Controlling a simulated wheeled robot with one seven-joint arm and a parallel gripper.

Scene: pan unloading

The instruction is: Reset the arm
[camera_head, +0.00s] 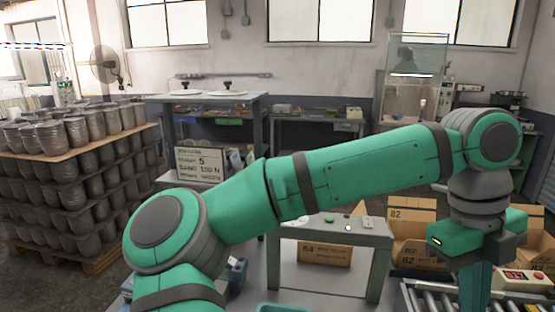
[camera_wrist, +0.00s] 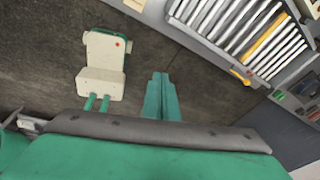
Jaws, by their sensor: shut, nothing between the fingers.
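My green arm reaches across the head view from lower left to upper right and bends down at the right. My gripper (camera_head: 474,285) hangs down there, beside a roller conveyor; its fingertips are cut off by the lower edge. In the wrist view the two green fingers of my gripper (camera_wrist: 161,78) lie together, shut, with nothing held. Dark floor shows beyond them.
A roller conveyor (camera_wrist: 240,30) lies at the upper right of the wrist view. A small table (camera_head: 335,228) stands mid-scene, with cardboard boxes (camera_head: 412,215) to its right. Stacked metal pots (camera_head: 75,135) stand on a pallet at left. A sign (camera_head: 200,162) reads 5.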

